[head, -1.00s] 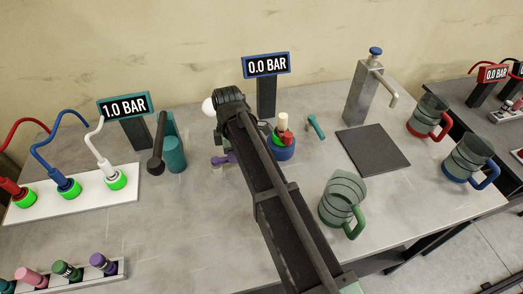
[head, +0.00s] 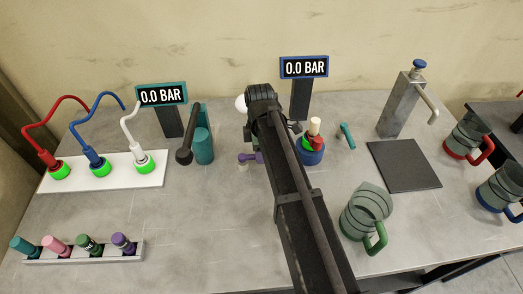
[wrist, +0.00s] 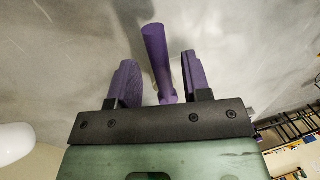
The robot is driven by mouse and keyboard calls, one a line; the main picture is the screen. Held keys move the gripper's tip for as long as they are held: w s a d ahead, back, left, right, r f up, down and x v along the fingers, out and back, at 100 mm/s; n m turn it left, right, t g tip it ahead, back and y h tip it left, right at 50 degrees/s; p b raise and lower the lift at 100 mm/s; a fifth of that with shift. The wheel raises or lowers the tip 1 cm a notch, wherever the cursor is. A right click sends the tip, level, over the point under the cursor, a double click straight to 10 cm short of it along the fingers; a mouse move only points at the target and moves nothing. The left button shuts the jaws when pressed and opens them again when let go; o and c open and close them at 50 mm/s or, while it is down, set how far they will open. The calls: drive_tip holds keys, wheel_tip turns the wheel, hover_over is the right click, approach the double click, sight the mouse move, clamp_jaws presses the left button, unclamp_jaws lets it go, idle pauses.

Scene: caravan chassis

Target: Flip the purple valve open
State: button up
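The purple valve (head: 249,157) lies low on the grey table, just left of my arm in the head view; the arm hides part of that area. In the wrist view a purple rod-like handle (wrist: 160,62), seemingly the valve's, stands between the two purple fingers of my gripper (wrist: 157,65). A gap shows on each side of the rod, so the gripper is open around it and not clamped. In the head view the fingers cannot be made out.
A teal-framed gauge (head: 162,95) and a blue-framed gauge (head: 304,67) both read 0.0 BAR. A blue-based stack (head: 311,154) is right of my arm. A green-handled mug (head: 367,213) stands front right.

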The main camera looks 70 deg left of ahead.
wheel_tip(320, 180, up, 11)
drive_tip(key=a+p, duration=0.2)
drive_tip(key=p, duration=0.8)
drive_tip(key=shift+w+f+p, duration=0.2)
drive_tip(key=shift+w+p, duration=0.1)
